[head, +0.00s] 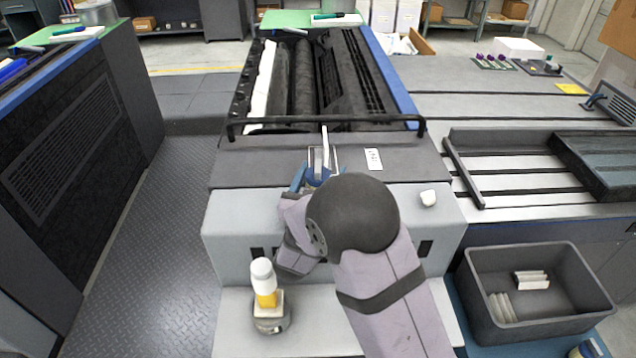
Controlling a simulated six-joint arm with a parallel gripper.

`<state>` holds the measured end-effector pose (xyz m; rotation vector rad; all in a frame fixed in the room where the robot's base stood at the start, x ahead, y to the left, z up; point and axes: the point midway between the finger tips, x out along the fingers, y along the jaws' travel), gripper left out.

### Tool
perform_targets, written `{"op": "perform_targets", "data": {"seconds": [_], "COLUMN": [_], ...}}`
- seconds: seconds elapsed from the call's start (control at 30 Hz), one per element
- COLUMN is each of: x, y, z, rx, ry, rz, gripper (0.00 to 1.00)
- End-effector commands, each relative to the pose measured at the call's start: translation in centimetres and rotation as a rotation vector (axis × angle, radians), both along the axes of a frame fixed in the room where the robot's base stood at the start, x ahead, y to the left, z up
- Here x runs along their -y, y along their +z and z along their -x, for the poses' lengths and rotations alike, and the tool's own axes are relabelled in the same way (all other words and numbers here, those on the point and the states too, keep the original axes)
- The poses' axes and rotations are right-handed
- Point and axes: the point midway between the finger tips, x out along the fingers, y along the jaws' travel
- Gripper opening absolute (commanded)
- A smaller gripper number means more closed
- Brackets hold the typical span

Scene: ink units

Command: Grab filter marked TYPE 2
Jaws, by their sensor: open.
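My gripper (322,165) is at the front of the ink unit (235,168), over its dark front ledge and just short of the black bar. Its jaws are open. A thin pale upright strip (325,139) shows just beyond the jaws; I cannot tell what it is or whether they touch it. A small white label (373,159) with dark print lies on the ledge right of the gripper; its print is too small to read. Pale ribbed pieces (531,280) and (502,307) lie in a grey bin, apart from the gripper. No TYPE 2 marking is readable.
A black bar (390,121) crosses the unit's front, with dark rollers (302,80) behind. A white-capped yellow bottle (264,285) stands at the front left. The grey bin (480,262) stands lower right.

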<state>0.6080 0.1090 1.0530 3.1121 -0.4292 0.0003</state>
Motion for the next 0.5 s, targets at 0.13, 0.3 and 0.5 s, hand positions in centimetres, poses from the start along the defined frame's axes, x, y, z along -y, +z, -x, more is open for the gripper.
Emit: {"op": "perform_targets", "data": {"seconds": [0.13, 0.3, 0.5], "x": [-0.01, -0.01, -0.01], "y": [-0.05, -0.04, 0.02], "z": [-0.04, -0.02, -0.02], "rx": [0.0, 0.0, 0.001], "ry": [0.001, 0.001, 0.0], "rz": [0.0, 0.0, -0.001], "gripper": [0.63, 0.37, 0.16]}}
